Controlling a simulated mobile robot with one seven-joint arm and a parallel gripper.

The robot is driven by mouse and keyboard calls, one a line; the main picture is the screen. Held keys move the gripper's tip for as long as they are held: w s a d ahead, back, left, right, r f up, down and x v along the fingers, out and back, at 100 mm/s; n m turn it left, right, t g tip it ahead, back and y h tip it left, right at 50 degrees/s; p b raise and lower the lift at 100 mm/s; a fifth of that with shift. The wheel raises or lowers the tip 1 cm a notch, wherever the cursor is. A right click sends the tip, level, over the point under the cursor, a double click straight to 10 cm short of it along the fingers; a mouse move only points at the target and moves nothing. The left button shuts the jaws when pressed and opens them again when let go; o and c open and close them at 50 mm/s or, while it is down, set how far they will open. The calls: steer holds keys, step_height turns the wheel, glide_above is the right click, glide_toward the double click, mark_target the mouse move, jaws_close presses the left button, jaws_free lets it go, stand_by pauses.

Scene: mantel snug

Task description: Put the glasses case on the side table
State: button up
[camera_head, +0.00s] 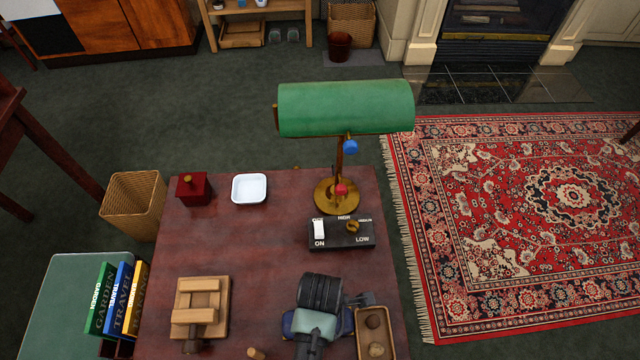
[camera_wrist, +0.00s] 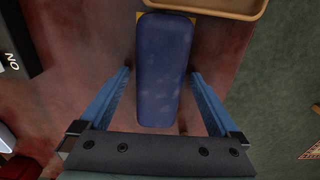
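A dark blue, rounded, oblong glasses case (camera_wrist: 163,70) lies on the reddish-brown desktop (camera_head: 255,265). In the head view my arm's end hides most of it, and a blue edge (camera_head: 288,322) shows. My gripper (camera_wrist: 160,75) is open over the case, with one blue finger on each side. Gaps show between the fingers and the case, and nothing is held. In the head view my gripper (camera_head: 316,335) is at the desk's near side. A green-topped table (camera_head: 65,290) stands at the left; I cannot tell whether it is the side table.
A wooden tray (camera_head: 361,325) sits just right of my gripper. A switch box (camera_head: 341,233) and green-shaded lamp (camera_head: 345,108) stand beyond. A wooden press-like block (camera_head: 200,308), red box (camera_head: 194,189) and white dish (camera_head: 249,188) share the desk. Upright books (camera_head: 118,300) stand at the green-topped table's right side.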

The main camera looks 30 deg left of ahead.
steer(key=shift+r, duration=0.1)
step_height(320, 180, up, 12)
steer(key=p, duration=0.3)
steer(key=w+a+r+m+t+y, duration=0.15)
steer(key=w+r+m+t, duration=0.6)
steer(key=w+r, duration=0.9)
steer(key=w+d+r+m+t, duration=0.1)
steer(key=w+r+m+t, duration=0.15)
steer(key=r, duration=0.55)
steer(key=w+d+r+m+t, duration=0.2)
steer(key=w+r+t, duration=0.2)
steer(key=r, duration=0.3)
steer(key=d+r+m+t, duration=0.3)
steer(key=r+m+t, duration=0.3)
steer(key=r, duration=1.1)
steer(key=s+d+r+m+t, duration=0.2)
steer(key=s+r, duration=0.4)
steer(key=r, duration=0.3)
steer(key=s+d+r+m+t+h, duration=0.1)
steer(key=s+r+m+t, duration=0.3)
steer(key=r, duration=0.6)
steer(key=shift+s+d+r+m+t, duration=0.2)
steer(key=shift+s+d+m+t, duration=0.2)
steer(key=shift+s+d+t, duration=0.45)
steer(key=shift+s+h, duration=0.25)
